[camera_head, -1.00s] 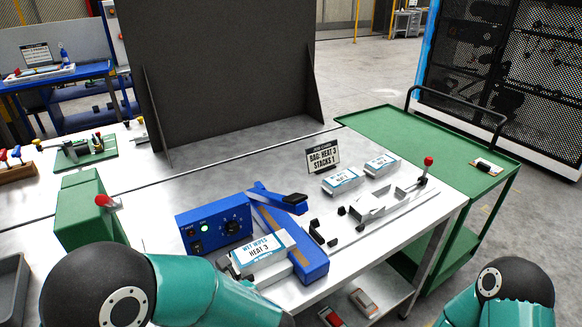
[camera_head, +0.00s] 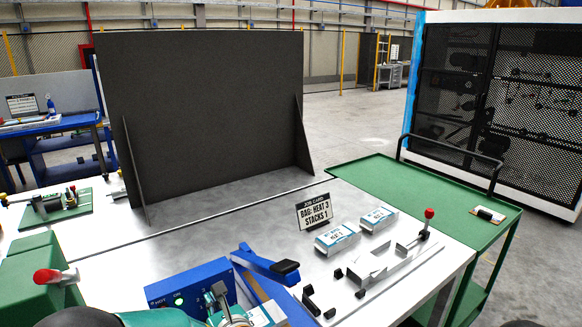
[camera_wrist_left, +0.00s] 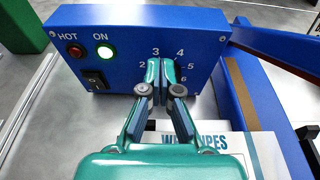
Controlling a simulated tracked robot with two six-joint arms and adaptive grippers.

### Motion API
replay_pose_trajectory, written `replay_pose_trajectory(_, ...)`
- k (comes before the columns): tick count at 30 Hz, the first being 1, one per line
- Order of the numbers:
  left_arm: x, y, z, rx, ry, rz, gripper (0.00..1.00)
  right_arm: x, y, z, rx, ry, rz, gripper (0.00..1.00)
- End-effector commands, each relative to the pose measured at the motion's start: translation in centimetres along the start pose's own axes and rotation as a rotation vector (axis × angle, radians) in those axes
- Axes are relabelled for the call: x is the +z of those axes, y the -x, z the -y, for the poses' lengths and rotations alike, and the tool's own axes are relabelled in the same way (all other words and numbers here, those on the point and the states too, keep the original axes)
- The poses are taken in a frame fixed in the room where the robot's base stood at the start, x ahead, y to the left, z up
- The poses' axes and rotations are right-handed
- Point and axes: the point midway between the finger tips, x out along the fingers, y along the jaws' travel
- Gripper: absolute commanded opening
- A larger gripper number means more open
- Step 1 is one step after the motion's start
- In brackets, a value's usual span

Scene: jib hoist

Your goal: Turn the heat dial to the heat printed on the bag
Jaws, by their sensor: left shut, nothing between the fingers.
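The blue sealer control box (camera_head: 165,291) stands at the bottom of the head view and fills the upper wrist view (camera_wrist_left: 215,75). Its dial face shows numbers 2 to 6; the knob is hidden behind my fingers, so its setting cannot be read. My left gripper (camera_head: 220,291) is shut and empty, its fingertips (camera_wrist_left: 160,68) in front of the dial just below the 3 and 4. I cannot tell whether they touch the knob. A wet wipes bag (camera_wrist_left: 200,143) lies below the box, partly covered by the gripper. My right gripper is out of view.
A card (camera_head: 314,212) reads "BAG: HEAT 3 STACKS 1". Two white-blue packs (camera_head: 337,238) lie beside it. The sealer's blue arm (camera_head: 262,263) rises right of the dial. In the wrist view, the green ON lamp (camera_wrist_left: 105,53) is lit; a black switch (camera_wrist_left: 94,80) sits below.

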Motion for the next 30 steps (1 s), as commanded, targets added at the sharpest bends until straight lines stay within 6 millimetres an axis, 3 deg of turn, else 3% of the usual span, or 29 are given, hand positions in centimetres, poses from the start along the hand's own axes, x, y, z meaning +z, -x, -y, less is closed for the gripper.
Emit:
replay_pose_trajectory(7, 0.26, -1.14, -0.04, 0.0, 0.0, 0.0, 0.0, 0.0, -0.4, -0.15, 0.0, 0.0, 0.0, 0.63)
replay_pose_trajectory(30, -0.07, -1.17, 0.03, 0.0, -0.002, -0.004, 0.0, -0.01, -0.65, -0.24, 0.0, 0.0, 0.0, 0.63)
